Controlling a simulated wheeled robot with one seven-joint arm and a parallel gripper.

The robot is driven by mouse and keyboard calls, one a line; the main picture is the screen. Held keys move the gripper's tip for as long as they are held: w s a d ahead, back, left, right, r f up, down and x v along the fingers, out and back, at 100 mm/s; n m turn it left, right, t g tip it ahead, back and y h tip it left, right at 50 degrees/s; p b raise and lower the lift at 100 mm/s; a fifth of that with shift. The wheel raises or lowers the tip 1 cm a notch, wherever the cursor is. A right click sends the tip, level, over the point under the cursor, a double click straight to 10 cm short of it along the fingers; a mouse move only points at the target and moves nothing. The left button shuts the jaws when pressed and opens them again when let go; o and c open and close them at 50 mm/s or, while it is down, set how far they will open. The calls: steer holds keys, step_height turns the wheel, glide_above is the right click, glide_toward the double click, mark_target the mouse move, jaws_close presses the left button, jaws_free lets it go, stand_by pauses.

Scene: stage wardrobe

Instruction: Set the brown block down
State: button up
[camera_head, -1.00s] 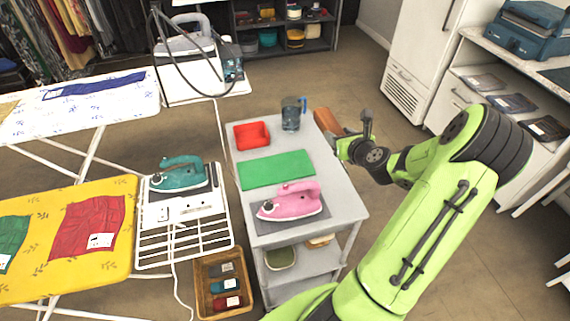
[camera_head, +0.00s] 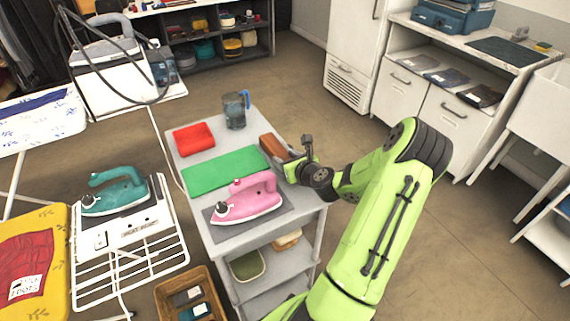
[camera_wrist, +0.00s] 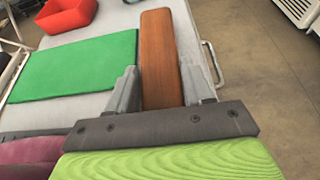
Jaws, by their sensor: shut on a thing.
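The brown block (camera_head: 273,147) is a long wooden piece near the right edge of the grey cart top (camera_head: 238,144). In the wrist view the brown block (camera_wrist: 158,52) lies between the two fingers of my gripper (camera_wrist: 163,93), which is shut on its near part. The block points away from the gripper, over the cart's right side next to the green mat (camera_wrist: 82,68). I cannot tell whether its underside touches the cart top.
A red tray (camera_head: 194,138), a blue-handled jug (camera_head: 236,110), a green mat (camera_head: 222,171) and a pink iron (camera_head: 246,199) on a grey pad take up much of the cart top. A metal handle (camera_wrist: 212,62) runs along its right edge. Open floor lies to the right.

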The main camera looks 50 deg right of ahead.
steer(key=shift+r, duration=0.1)
steer(key=o, duration=1.3)
steer(key=shift+c, duration=0.2)
